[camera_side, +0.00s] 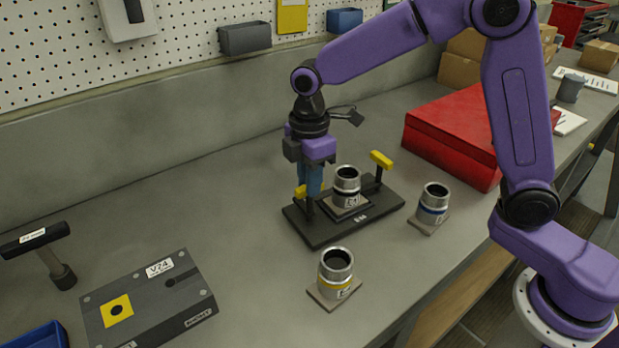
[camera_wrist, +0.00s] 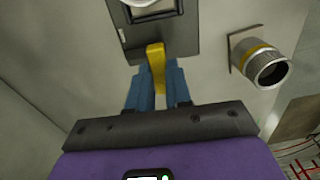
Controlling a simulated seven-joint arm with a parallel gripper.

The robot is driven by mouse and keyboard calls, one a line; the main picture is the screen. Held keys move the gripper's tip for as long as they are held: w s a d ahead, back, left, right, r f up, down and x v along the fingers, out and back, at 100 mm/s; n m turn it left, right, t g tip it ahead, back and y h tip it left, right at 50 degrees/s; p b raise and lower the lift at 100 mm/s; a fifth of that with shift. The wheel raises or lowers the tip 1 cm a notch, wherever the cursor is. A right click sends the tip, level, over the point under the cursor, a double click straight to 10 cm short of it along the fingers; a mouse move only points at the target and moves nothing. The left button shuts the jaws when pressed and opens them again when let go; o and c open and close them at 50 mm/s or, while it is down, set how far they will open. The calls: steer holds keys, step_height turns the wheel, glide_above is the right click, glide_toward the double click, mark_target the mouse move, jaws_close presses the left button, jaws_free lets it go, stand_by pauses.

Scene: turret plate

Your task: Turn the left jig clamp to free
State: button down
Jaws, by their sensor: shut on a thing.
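The jig is a dark plate (camera_side: 325,232) on the bench, with a metal cylinder (camera_side: 347,180) standing upright in its middle. The left jig clamp (camera_side: 300,191) has a yellow handle at the plate's left end, partly hidden by my fingers. In the wrist view, the yellow handle (camera_wrist: 155,55) lies between my blue fingers and reaches over the plate's edge (camera_wrist: 181,48). My gripper (camera_side: 309,192) points down and is shut on this handle; it also shows in the wrist view (camera_wrist: 157,92). The right jig clamp (camera_side: 381,160) has a yellow bar on a dark post.
A yellow-banded cylinder (camera_side: 336,266) stands on a small base in front of the jig. A blue-banded cylinder (camera_side: 433,203) stands to its right. A red box (camera_side: 455,135) lies behind right. A grey block (camera_side: 150,300) sits front left.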

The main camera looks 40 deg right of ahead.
steer(key=shift+r, duration=0.1)
stand_by(0.3)
steer(key=c, duration=1)
jaws_free()
steer(key=shift+c, duration=0.2)
step_height(320, 180, up, 17)
steer(key=shift+r, duration=0.15)
steer(key=s+d+f+m, duration=0.1)
steer(key=s+d+f, duration=0.3)
steer(key=s, duration=0.5)
steer(key=s+d+f+m, duration=0.2)
steer(key=s+d+f, duration=0.3)
steer(key=s, duration=0.4)
steer(key=s+d+f+m, duration=0.1)
steer(key=s+d+f, duration=0.4)
steer(key=s+f, duration=0.2)
steer(key=s, duration=0.2)
steer(key=shift+s, duration=0.35)
